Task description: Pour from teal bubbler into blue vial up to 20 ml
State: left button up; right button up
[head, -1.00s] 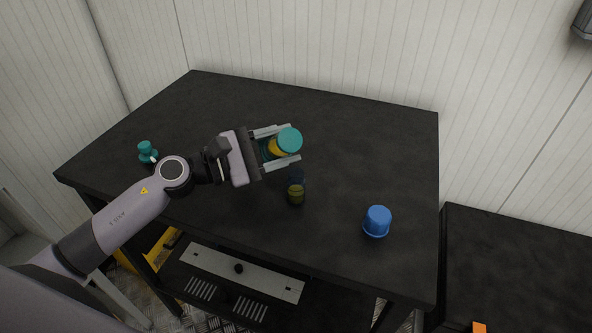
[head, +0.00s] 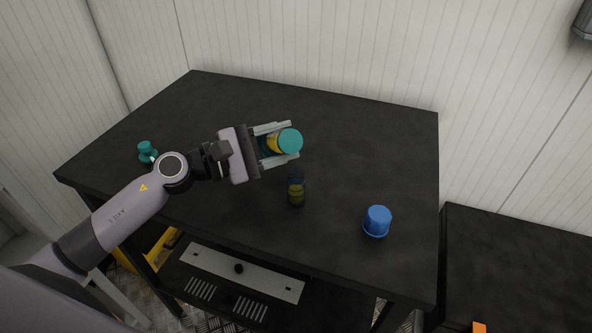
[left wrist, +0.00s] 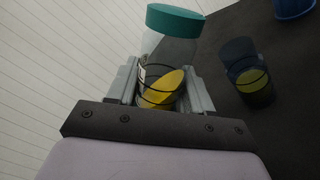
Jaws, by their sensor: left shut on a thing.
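The teal bubbler (head: 290,142) is a clear bottle with a teal end and yellow liquid inside. My left gripper (head: 291,140) is shut on it and holds it tilted above the table. In the left wrist view the bubbler (left wrist: 174,20) shows its teal end at the top and yellow liquid with a slanted surface between the fingers (left wrist: 163,88). The blue vial (head: 296,176) stands upright on the table, just below the bubbler in the head view, with yellow liquid in its lower part. It also shows in the left wrist view (left wrist: 240,52). I see no stream. My right gripper is out of view.
A blue cup-shaped piece (head: 377,221) stands on the dark table (head: 360,140), right of the vial. A small teal piece (head: 147,152) lies at the left, close to my arm. The table's back and right areas are clear. Another dark surface (head: 520,260) stands at the right.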

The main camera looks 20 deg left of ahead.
pick_arm(q)
jog(key=shift+w+a+r+m, duration=0.1)
jog(key=shift+r+m, duration=0.5)
jog(key=shift+m, duration=0.35)
jog(key=shift+w+a+r+m, duration=0.1)
jog(key=shift+r+m, duration=0.45)
jog(key=shift+m, duration=0.4)
dwell(3.5)
jog(key=shift+s+d+r+m, duration=0.15)
jog(key=shift+r+m, duration=0.4)
jog(key=shift+m, duration=0.25)
dwell(1.8)
